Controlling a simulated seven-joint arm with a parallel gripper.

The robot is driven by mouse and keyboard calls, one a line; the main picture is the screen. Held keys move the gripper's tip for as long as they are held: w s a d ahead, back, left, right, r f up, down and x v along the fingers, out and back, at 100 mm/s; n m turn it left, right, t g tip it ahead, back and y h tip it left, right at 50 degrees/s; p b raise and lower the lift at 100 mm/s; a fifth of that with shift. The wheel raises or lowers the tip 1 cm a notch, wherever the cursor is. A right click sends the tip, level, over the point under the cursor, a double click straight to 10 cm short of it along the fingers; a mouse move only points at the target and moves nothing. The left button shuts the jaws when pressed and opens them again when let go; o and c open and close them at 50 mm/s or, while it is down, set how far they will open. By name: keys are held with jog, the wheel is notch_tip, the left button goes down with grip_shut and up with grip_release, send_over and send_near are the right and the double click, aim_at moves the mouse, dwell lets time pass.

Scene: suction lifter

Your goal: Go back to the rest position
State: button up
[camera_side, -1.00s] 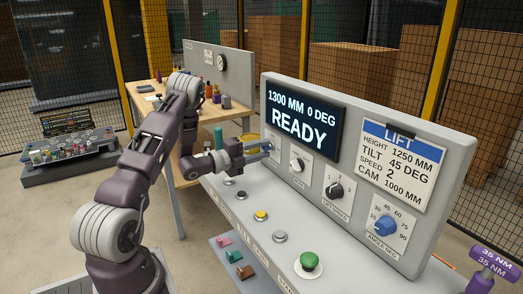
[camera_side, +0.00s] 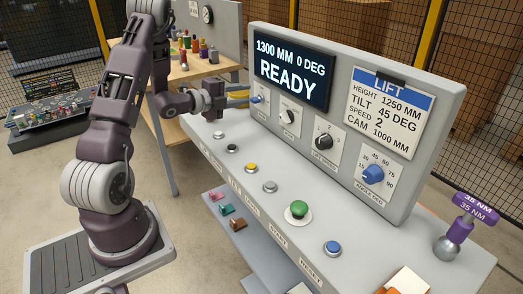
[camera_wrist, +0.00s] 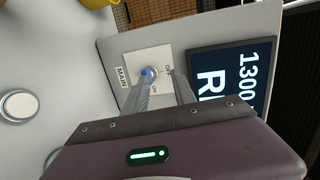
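My gripper (camera_side: 238,94) is at the left end of the console's upright panel (camera_side: 418,170), in front of the main switch. In the wrist view its two fingers (camera_wrist: 163,82) are apart with a visible gap and nothing held between them. The main switch (camera_wrist: 149,73) has a blue knob on a white plate marked MAIN. The left fingertip overlaps the knob's lower edge in that view; I cannot tell whether it touches. The display (camera_side: 291,67) reads 1300 MM 0 DEG READY.
A LIFT card (camera_side: 387,111) hangs on the panel. Dials, including the blue angle dial (camera_side: 372,174), sit below it. Several buttons, one a green mushroom button (camera_side: 298,210), line the console deck. A purple-tagged tool (camera_side: 461,232) stands at the right. A wooden bench (camera_side: 205,69) is behind.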

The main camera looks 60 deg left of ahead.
jog(key=d+r+n, duration=0.1)
jog(key=r, duration=0.1)
jog(key=w+d+r+n+g+y, duration=0.1)
jog(key=d+r+n, duration=0.1)
jog(key=r, duration=0.1)
jog(key=w+d+r+n+g+y, duration=0.1)
jog(key=r, duration=0.2)
jog(key=shift+d+n, duration=0.2)
jog(key=shift+n, duration=0.2)
jog(key=s+d+r+n+g, duration=0.3)
jog(key=s+d+r+n, duration=0.25)
jog(key=d, duration=0.45)
jog(key=s+d+f+n+g+h, duration=0.1)
jog(key=s+d+n+g+h, duration=0.1)
jog(key=s+d, duration=0.7)
jog(key=s+d+f+n+g+h, duration=0.2)
jog(key=s+d, duration=0.6)
jog(key=s, duration=0.7)
jog(key=shift+d+f+n+g, duration=0.35)
jog(key=shift+n+g, duration=0.25)
jog(key=shift+n, duration=0.55)
jog(key=shift+r, duration=0.1)
